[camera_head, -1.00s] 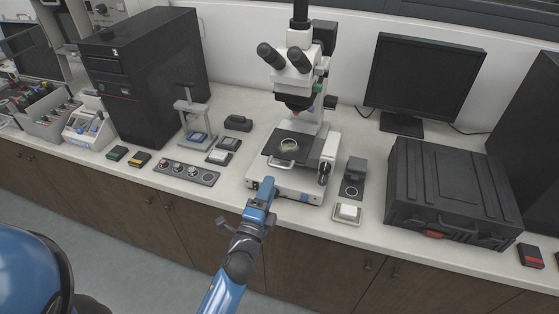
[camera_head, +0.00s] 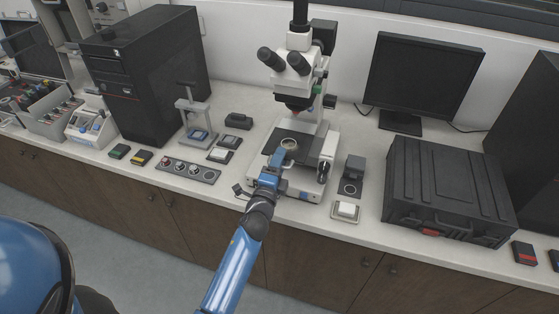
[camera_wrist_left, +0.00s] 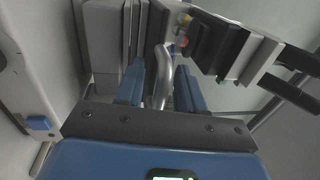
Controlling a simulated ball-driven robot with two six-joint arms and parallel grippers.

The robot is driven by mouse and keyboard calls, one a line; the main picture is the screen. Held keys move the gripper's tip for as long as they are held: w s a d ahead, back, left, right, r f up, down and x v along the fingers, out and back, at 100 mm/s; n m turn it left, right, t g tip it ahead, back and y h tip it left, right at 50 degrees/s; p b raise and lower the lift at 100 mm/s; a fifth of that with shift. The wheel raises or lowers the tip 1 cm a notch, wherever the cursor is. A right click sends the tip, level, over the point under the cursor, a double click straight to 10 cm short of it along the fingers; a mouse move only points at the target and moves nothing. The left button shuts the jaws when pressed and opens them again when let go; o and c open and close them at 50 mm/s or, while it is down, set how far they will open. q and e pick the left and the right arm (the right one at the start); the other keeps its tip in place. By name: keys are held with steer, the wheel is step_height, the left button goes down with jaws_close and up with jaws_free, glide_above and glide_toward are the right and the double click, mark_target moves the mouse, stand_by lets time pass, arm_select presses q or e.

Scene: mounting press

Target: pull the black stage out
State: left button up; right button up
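The black stage (camera_head: 304,151) is a flat dark plate on the white base of the microscope, with a pale round ring (camera_head: 289,144) on top. My left gripper (camera_head: 272,172) is at the front edge of the stage and hides part of that edge. In the left wrist view a curved metal handle (camera_wrist_left: 162,72) stands between the two blue fingers of my left gripper (camera_wrist_left: 160,88). The fingers are apart, with a narrow gap beside the handle. My right gripper is not in view.
The white microscope (camera_head: 300,75) rises behind the stage. A control strip with knobs (camera_head: 187,170) lies to the left.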

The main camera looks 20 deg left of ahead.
arm_select(q)
jaws_close()
steer(key=shift+s, duration=0.7)
steer(key=shift+r, duration=0.1)
jaws_free()
steer(key=shift+s, duration=0.15)
